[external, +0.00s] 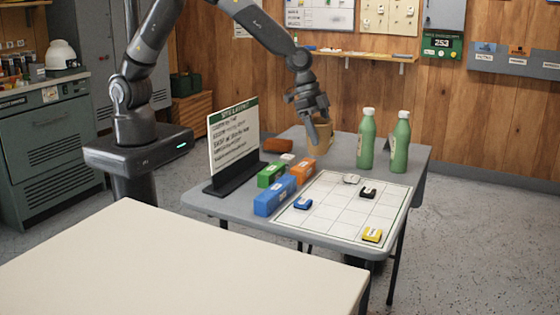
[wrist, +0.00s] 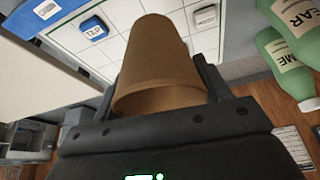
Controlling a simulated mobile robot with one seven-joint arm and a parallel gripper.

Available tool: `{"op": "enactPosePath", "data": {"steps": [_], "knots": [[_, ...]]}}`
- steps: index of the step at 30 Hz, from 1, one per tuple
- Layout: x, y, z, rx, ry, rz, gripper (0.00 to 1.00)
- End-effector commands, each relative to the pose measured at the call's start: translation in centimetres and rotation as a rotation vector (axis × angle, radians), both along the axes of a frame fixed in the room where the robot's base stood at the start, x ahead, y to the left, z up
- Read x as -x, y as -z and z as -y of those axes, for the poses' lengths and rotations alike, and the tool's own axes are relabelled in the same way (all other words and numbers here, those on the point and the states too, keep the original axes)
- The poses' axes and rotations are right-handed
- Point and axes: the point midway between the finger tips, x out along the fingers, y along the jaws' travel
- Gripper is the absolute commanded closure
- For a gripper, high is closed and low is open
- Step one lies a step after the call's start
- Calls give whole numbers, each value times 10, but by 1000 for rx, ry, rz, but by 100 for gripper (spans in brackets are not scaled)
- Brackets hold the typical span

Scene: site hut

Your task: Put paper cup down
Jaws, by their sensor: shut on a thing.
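The paper cup (external: 320,136) is plain brown and sits in my gripper (external: 314,116), which is shut on it over the back part of the grey folding table (external: 350,171). In the wrist view the cup (wrist: 162,62) fills the middle between the two fingers (wrist: 160,92), with its wide end toward the camera. I cannot tell whether the cup's lower end touches the table top.
Two green bottles (external: 367,139) (external: 400,142) stand right of the cup. A sign on a stand (external: 233,146), blue, orange and green boxes (external: 274,197) and a brown object (external: 278,145) are to the left. A gridded white board (external: 340,211) with small blocks lies in front.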

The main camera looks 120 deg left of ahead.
Motion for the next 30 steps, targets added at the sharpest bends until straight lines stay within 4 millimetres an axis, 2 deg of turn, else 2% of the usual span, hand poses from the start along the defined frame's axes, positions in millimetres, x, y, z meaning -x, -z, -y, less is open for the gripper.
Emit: {"op": "enactPosePath", "data": {"steps": [1,3,8,14,23,30], "knots": [[-3,0,24,-2,25,-2,52],[-5,0,52,-2,50,-5,52],[-5,1,117,-3,106,-9,52],[5,1,197,-6,176,-11,52],[38,1,312,-10,282,-13,52],[79,0,398,-12,367,-10,52]]}}
